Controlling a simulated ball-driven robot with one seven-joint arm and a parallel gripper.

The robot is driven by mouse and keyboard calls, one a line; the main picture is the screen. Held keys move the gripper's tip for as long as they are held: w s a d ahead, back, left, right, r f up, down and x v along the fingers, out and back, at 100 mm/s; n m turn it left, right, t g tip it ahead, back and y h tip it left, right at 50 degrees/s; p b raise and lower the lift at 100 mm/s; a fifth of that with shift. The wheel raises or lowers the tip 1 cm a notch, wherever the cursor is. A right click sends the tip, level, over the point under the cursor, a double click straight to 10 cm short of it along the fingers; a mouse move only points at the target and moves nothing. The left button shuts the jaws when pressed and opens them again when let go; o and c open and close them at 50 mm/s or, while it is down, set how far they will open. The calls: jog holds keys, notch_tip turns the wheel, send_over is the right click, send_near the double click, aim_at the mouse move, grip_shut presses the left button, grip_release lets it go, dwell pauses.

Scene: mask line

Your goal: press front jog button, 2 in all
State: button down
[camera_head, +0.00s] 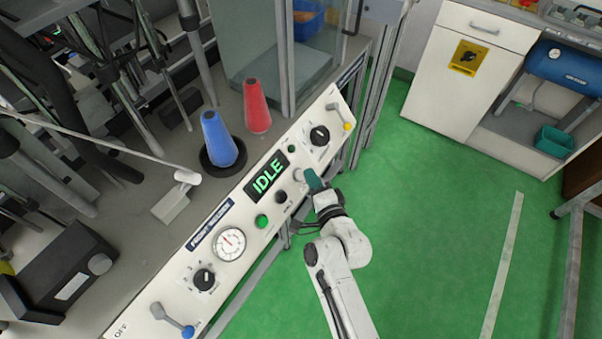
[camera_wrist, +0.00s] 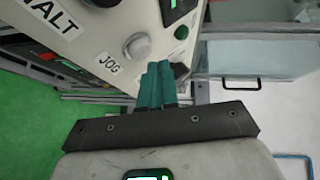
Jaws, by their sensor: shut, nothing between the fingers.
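The jog button is a pale round knob (camera_head: 298,174) on the front of the white control panel (camera_head: 322,110). In the wrist view the same jog button (camera_wrist: 138,46) sits beside a label reading JOG. My gripper (camera_head: 311,179) is shut and empty, its teal fingers side by side close to the button. In the wrist view my gripper tips (camera_wrist: 157,68) lie just below and right of the button's rim; I cannot tell whether they touch the panel. The panel display (camera_head: 267,176) reads IDLE in green letters.
A dark button (camera_head: 281,196) and a green button (camera_head: 262,221) sit further left on the panel. A gauge (camera_head: 229,243), rotary dials and levers line it. Blue (camera_head: 219,139) and red (camera_head: 257,106) cones stand behind. Green floor to the right is open.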

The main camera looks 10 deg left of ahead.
jog(key=shift+s+d+r, duration=0.35)
jog(key=shift+d+r, duration=0.45)
jog(key=shift+d, duration=0.1)
jog(key=shift+s+d+r, duration=0.3)
jog(key=shift+d+r, duration=0.5)
jog(key=shift+d, duration=0.1)
jog(key=shift+d, duration=0.1)
jog(key=s+d+f+n+g+h, duration=0.3)
jog(key=s+d+n+g, duration=0.1)
jog(key=s+d, duration=0.7)
jog(key=s+d+f+n+g+h, duration=0.4)
jog(key=s+d+g, duration=0.1)
jog(key=s+d, duration=0.6)
jog(key=s+d+r+n+g+h, duration=0.1)
jog(key=s+d+r+g+h, duration=0.1)
jog(key=s+d, duration=0.7)
jog(key=shift+s+d+r+n+g, duration=0.15)
jog(key=shift+s+r+n+g, duration=0.2)
jog(key=shift+s+g, duration=0.75)
jog(key=shift+s, duration=0.1)
